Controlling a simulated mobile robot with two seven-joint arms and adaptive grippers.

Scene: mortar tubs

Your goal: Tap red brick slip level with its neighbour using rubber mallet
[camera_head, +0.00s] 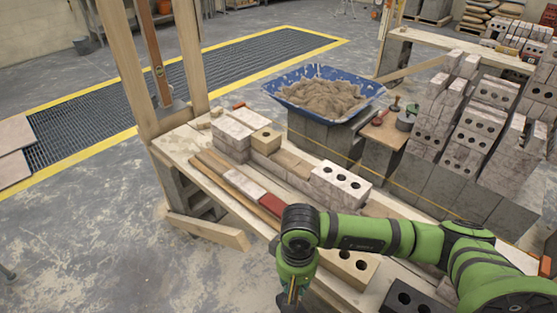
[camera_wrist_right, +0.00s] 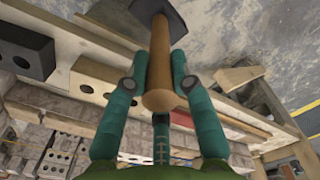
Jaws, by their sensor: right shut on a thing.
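The red brick slip (camera_head: 271,204) lies on the timber bench in the head view, in line with a pale grey slip (camera_head: 241,183) on its left. Any height difference between them is too small to tell. My right gripper (camera_head: 292,291) hangs at the bench's front side, to the right of and nearer than the red slip. In the wrist view my right gripper (camera_wrist_right: 160,68) is shut on the wooden handle of the mallet (camera_wrist_right: 161,82), whose dark head (camera_wrist_right: 152,9) is beyond the fingers. The mallet is clear of the red slip. My left gripper is out of view.
A white brick with holes (camera_head: 340,184) and a yellowish block (camera_head: 266,140) stand behind the slips. A blue tub (camera_head: 284,97) of mortar stands behind the bench. Stacked grey bricks (camera_head: 467,140) fill the right.

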